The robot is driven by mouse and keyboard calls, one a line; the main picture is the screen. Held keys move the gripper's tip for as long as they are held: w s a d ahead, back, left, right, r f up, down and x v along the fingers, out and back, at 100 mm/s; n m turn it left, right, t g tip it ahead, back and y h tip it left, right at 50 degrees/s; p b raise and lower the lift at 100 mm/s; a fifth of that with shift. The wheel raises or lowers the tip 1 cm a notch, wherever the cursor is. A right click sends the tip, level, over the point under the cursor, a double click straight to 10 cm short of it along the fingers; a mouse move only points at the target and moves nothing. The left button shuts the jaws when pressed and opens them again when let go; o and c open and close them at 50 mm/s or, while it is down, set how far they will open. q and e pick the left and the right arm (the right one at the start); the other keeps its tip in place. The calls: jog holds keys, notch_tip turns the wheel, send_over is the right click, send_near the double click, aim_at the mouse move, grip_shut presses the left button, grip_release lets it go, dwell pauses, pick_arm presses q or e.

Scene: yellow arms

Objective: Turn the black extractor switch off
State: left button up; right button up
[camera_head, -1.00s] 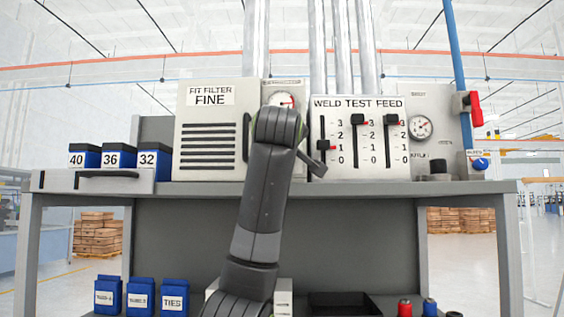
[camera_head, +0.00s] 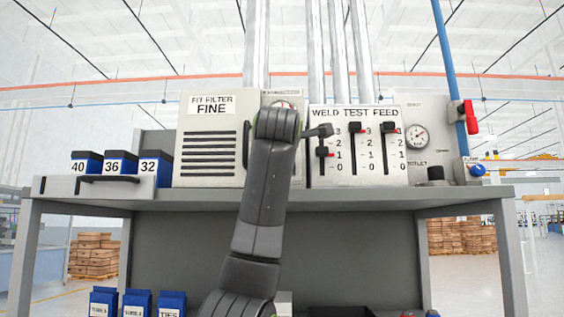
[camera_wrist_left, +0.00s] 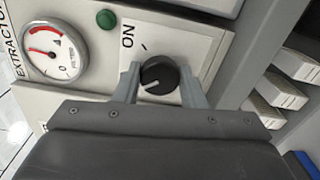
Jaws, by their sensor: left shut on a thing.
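The black extractor switch (camera_wrist_left: 159,75) is a round knob with a white line, on a pale panel in the left wrist view. Its line lies toward the left and slightly down, not at the dark tick beside the word ON. My left gripper (camera_wrist_left: 161,80) has one finger on each side of the knob and is shut on it. In the head view my left arm covers the knob and the fingers. No OFF mark shows. My right gripper is in no view.
The EXTRACTOR gauge (camera_wrist_left: 55,53) and a green lamp (camera_wrist_left: 107,18) sit beside the knob. The slider panel (camera_head: 358,150) is right of my wrist, and the filter box (camera_head: 209,140) is left. Blue number boxes (camera_head: 118,166) stand farther left on the bench shelf.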

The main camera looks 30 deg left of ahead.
pick_arm(q)
jog(key=shift+n, duration=0.7)
jog(key=o, duration=1)
jog(key=b+v, duration=0.7)
jog(key=v, duration=1)
jog(key=shift+s+d, duration=0.15)
jog(key=shift+d, duration=0.1)
